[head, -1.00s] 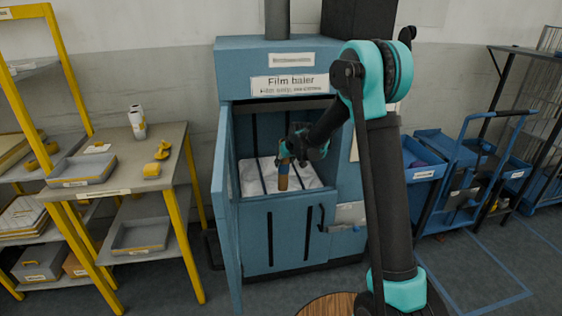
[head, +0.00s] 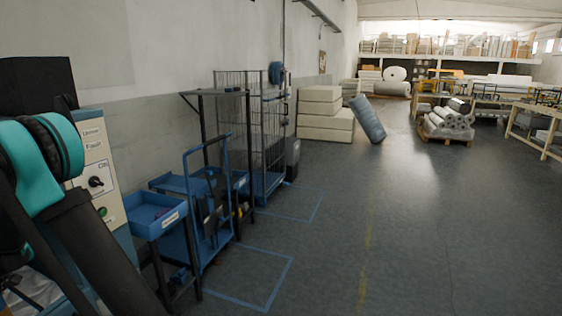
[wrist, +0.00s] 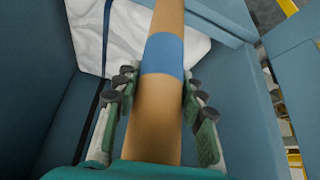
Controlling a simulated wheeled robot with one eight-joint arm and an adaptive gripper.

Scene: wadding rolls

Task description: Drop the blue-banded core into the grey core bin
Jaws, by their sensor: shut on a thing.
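In the wrist view my gripper (wrist: 160,90) is shut on the blue-banded core (wrist: 158,115), a brown cardboard tube with a blue band (wrist: 163,55) just beyond the fingertips. The tube runs lengthwise between the fingers, and its far end leaves the top of the picture. The core is still within the blue baler's opening, by crumpled white film (wrist: 125,38). The head view shows only part of my arm at the left, not my gripper or the core. A dark grey bin-like box (head: 292,158) stands past the wire cage; I cannot tell whether it is the core bin.
Blue baler walls (wrist: 245,105) stand close on both sides of my gripper. In the head view a blue tray stand (head: 158,215), a blue trolley (head: 208,205) and a wire cage (head: 262,150) line the wall. The floor (head: 400,230) to the right is open.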

